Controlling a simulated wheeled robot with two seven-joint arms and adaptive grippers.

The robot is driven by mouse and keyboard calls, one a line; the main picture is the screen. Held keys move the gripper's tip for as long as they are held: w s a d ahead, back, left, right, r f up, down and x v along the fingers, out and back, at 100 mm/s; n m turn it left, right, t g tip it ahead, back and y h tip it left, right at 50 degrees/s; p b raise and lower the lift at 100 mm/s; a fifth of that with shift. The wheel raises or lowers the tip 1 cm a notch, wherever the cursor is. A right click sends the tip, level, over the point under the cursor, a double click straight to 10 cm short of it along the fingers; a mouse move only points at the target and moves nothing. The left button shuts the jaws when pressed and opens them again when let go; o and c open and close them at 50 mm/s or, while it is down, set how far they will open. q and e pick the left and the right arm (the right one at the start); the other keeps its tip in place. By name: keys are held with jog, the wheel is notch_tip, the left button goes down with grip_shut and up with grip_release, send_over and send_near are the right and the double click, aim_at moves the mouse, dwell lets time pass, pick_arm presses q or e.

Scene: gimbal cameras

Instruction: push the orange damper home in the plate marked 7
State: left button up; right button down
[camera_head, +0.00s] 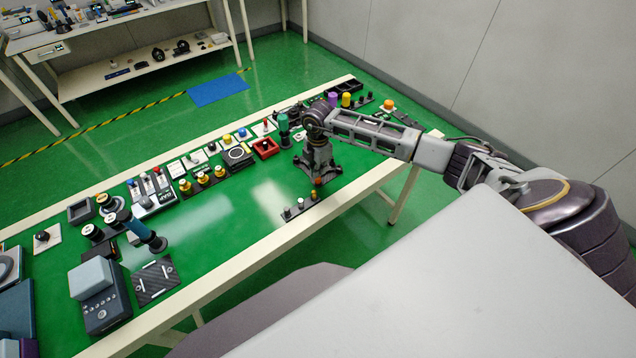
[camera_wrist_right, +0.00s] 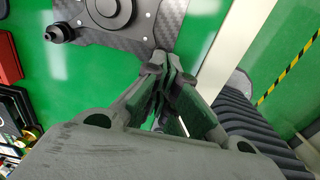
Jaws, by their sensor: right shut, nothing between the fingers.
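A small dark plate (camera_head: 300,208) with several short dark posts lies near the front edge of the green table. A small orange-red piece (camera_head: 318,182), which looks like the orange damper, shows at its far end, right below my right gripper (camera_head: 318,174). I cannot tell whether the fingers touch it or how deep it sits. No number 7 is readable. In the right wrist view my gripper's fingers (camera_wrist_right: 163,82) are shut and empty; the orange piece is not visible there. My left gripper is not in view.
A carbon-patterned plate (camera_wrist_right: 135,38) with a black knob (camera_wrist_right: 60,32) shows by the fingers. A red box (camera_head: 265,147) and a green-topped post (camera_head: 283,124) stand behind. A second orange knob (camera_head: 388,104) is at the far right.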

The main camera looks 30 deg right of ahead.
jog(key=shift+r+p, duration=1.75)
jog(key=shift+r, duration=0.95)
